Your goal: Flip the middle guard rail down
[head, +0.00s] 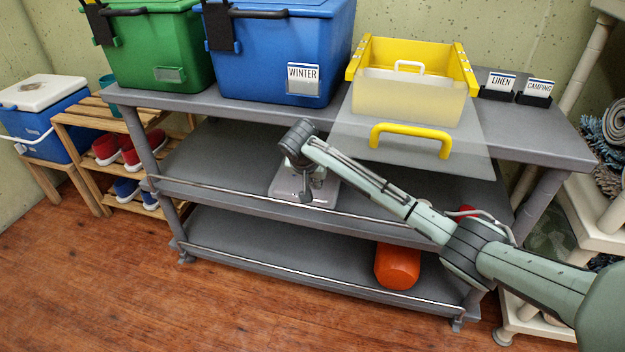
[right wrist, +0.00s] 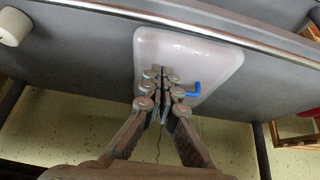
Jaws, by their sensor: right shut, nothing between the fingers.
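The middle guard rail (head: 230,193) is a thin silvery bar along the front edge of the grey rack's middle shelf (head: 215,150). It also crosses the top of the right wrist view (right wrist: 210,28). I cannot tell surely whether it stands up or lies folded. My right gripper (head: 311,190) reaches in over the middle shelf, just behind the rail and apart from it. Its fingers are shut and empty in the right wrist view (right wrist: 163,80). They are over a pale, shiny plate-like object (right wrist: 205,55) with a blue hook-shaped part. My left gripper is not in view.
A green bin (head: 160,50), a blue bin (head: 270,60) and a yellow-rimmed bin (head: 412,95) stand on the top shelf, with a clear lid (head: 350,140) overhanging its front. An orange cylinder (head: 398,268) lies on the bottom shelf. The middle shelf's left part is clear.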

